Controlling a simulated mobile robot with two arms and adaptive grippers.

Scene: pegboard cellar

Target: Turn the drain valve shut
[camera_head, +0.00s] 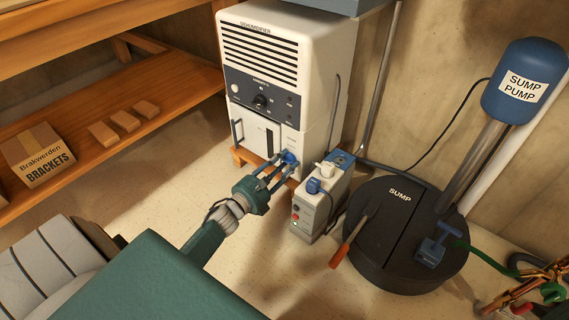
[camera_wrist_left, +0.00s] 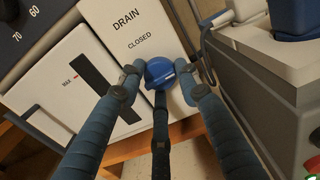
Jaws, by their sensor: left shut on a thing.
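The drain valve is a round blue knob (camera_head: 289,156) low on the front of the white dehumidifier (camera_head: 285,110). In the left wrist view the knob (camera_wrist_left: 159,72) sits below a white panel (camera_wrist_left: 130,25) lettered DRAIN and CLOSED. A pale patch shows at the knob's right side; which way the knob is turned I cannot tell. My left gripper (camera_head: 280,168) reaches it from the front, its blue-grey fingers shut around the knob. In the wrist view the fingertips (camera_wrist_left: 160,85) sit at its left, right and lower sides. My right gripper is not in view.
A grey pump box (camera_head: 318,200) with a blue plug stands close to the right of my left gripper. A wooden shelf (camera_head: 120,100) is at left. Bare floor lies between.

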